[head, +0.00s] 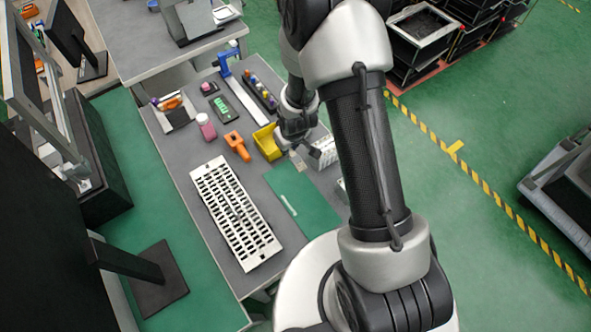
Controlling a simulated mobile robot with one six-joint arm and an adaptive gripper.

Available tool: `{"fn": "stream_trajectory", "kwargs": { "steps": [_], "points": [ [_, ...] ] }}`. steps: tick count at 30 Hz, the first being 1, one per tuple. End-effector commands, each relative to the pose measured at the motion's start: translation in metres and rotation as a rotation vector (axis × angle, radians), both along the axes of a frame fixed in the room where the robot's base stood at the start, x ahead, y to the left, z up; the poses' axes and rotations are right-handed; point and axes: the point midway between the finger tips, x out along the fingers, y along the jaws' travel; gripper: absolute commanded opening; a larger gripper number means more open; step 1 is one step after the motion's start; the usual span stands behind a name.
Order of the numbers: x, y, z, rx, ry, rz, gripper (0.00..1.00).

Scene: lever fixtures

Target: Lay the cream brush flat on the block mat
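My gripper (299,140) is over the right side of the grey workbench, beside the yellow bin. It is small and dark here, and I cannot tell whether its fingers are open or shut, or hold anything. A flat green mat (310,203) lies on the bench nearer to me; I cannot tell whether it is the block mat. A thin pale strip (288,205) shows on its left part; I cannot tell whether it is a brush or a marking. I cannot make out the cream brush with certainty. My arm hides the area right of the mat.
A white slotted tray (235,213) lies left of the mat. A yellow bin (267,142), an orange tool (237,146), a pink bottle (206,127) and a blue stand (227,61) crowd the bench farther back. A white rack (325,152) stands beside my gripper.

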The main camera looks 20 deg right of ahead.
Motion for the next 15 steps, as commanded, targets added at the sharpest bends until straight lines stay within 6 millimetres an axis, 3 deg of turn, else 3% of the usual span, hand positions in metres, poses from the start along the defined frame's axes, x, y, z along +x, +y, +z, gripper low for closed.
{"fn": "stream_trajectory", "kwargs": {
  "steps": [3,6,10,15],
  "points": [
    [-0.043,-0.004,-0.034,0.001,0.166,-0.008,0.00],
    [-0.068,-0.006,-0.052,0.002,0.244,-0.010,0.00],
    [-0.082,-0.008,-0.063,0.004,0.283,-0.012,0.00],
    [-0.085,-0.009,-0.071,0.005,0.293,-0.014,0.00]
  ]
}}
